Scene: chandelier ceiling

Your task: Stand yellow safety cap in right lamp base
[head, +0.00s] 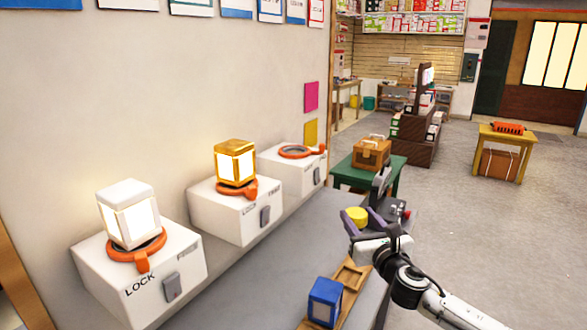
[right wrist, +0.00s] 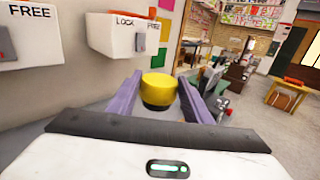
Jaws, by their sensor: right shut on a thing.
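The yellow safety cap (head: 356,214) is held by my right gripper (head: 362,226), above the front of the grey bench. In the right wrist view the yellow cap (right wrist: 158,89) sits upright between the purple fingers of the right gripper (right wrist: 160,97), which is shut on it. The right lamp base (head: 291,173) is a white box with an orange ring (head: 296,152) on top and no cap in it. It also shows in the right wrist view (right wrist: 118,36), behind and left of the cap, clearly apart from it. My left gripper is not in view.
The middle base (head: 237,217) carries a lit gold-framed cap (head: 235,163); the left base (head: 140,275) carries a lit white cap (head: 128,213). A blue cap (head: 324,301) stands on a wooden rack (head: 352,275). Bare bench (head: 243,279) lies in front of the bases.

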